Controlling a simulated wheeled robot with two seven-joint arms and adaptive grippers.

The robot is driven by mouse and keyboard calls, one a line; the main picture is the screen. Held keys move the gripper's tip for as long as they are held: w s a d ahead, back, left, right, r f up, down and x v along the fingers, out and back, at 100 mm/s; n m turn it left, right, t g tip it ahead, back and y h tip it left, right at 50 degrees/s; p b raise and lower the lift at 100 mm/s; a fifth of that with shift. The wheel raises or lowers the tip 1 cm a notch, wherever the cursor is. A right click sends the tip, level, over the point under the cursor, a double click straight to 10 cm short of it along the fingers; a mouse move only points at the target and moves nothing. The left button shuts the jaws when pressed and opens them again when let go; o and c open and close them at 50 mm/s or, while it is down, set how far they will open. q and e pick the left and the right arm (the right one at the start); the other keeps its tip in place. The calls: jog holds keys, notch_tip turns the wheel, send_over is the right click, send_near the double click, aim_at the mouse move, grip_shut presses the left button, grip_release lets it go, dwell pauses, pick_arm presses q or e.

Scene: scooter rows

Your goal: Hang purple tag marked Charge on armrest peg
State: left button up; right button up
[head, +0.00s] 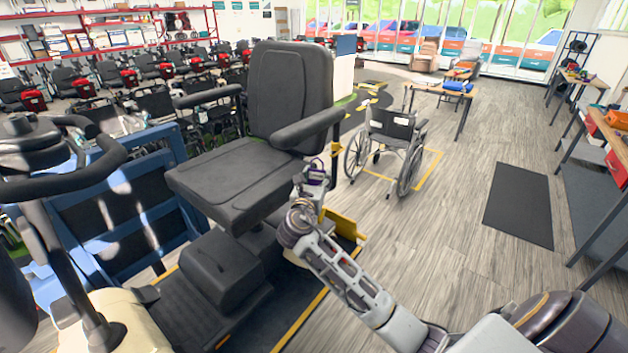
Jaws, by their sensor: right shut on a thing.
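My right gripper (314,178) is just below and beside the near armrest (308,128) of the black scooter seat (288,97). It is shut on a small purple thing (317,167), which looks like the purple tag. The tag is small and partly covered by the fingers, so I cannot read its marking. I cannot make out the armrest peg clearly, nor whether the tag touches it. My left gripper is not in view.
The scooter's handlebar (62,160) and a blue frame (120,200) stand at left. A wheelchair (388,145) is behind the gripper. A workbench (607,135) lines the right side. The floor around the dark mat (519,204) is clear.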

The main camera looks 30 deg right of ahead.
jog(key=shift+w+d+f, duration=0.1)
jog(key=shift+w+d, duration=0.15)
jog(key=shift+d, duration=0.35)
jog(key=shift+w+d+f, duration=0.1)
jog(key=shift+w+d, duration=0.15)
jog(key=shift+d, duration=0.35)
jog(key=shift+w+d+f, duration=0.1)
jog(key=shift+w+d, duration=0.15)
jog(key=shift+d, duration=0.35)
jog(key=shift+w+d, duration=0.25)
jog(key=shift+d, duration=0.4)
jog(key=shift+w+d, duration=0.3)
jog(key=shift+d, duration=0.4)
jog(key=shift+w+d, duration=0.25)
jog(key=shift+d, duration=0.4)
dwell(2.4)
jog(key=shift+w+d+f, duration=0.2)
jog(key=shift+w+d, duration=0.05)
jog(key=shift+d, duration=0.3)
dwell(0.5)
jog(key=shift+f, duration=0.35)
dwell(0.4)
